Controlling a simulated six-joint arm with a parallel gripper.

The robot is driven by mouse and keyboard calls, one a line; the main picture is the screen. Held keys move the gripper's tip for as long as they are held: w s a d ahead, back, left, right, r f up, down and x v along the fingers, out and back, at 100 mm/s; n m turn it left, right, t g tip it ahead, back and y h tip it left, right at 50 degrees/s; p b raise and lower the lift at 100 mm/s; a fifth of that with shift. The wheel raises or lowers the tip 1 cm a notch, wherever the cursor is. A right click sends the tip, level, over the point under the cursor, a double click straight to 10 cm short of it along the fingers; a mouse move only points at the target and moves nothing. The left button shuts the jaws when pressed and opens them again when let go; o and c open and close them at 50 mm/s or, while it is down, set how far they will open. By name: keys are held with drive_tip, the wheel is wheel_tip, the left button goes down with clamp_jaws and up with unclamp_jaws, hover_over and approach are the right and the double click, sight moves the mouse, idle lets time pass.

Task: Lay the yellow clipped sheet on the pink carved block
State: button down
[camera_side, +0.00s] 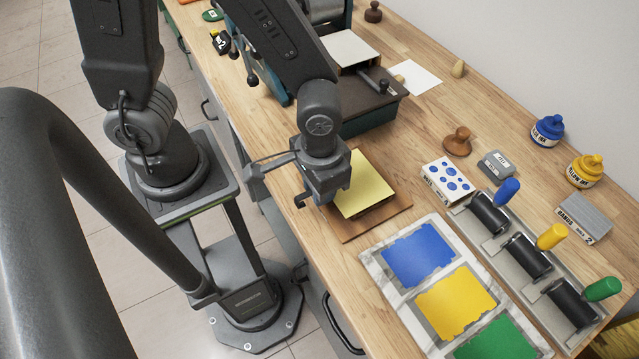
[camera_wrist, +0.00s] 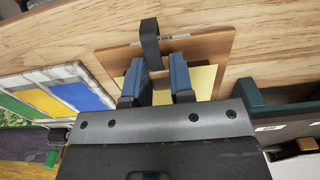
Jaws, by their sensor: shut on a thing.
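The yellow sheet (camera_side: 365,183) lies flat-looking over a brown wooden board (camera_side: 392,217) on the bench, in front of my gripper (camera_side: 328,192). In the wrist view, the yellow sheet (camera_wrist: 203,80) shows between and beside the fingers of my gripper (camera_wrist: 158,78), which is shut on its edge. The wooden board (camera_wrist: 210,45) shows beyond it. The pink carved block cannot be made out; a dark edge shows under the sheet in the side view. I cannot tell whether the sheet touches what is below.
A dark bent strip (camera_wrist: 150,40) stands past my fingertips. A slab with blue, yellow and green ink patches (camera_side: 405,291) lies to the right, beside a tray of rollers (camera_side: 525,255). A dark green press (camera_side: 372,108) stands just behind the board.

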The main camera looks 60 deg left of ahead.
idle(0.4)
drive_tip(key=c, duration=0.9)
unclamp_jaws()
drive_tip(key=shift+r, duration=3.95)
drive_tip(key=a+r+t, duration=0.5)
drive_tip(key=a+r, duration=0.7)
drive_tip(key=shift+s+t, duration=0.3)
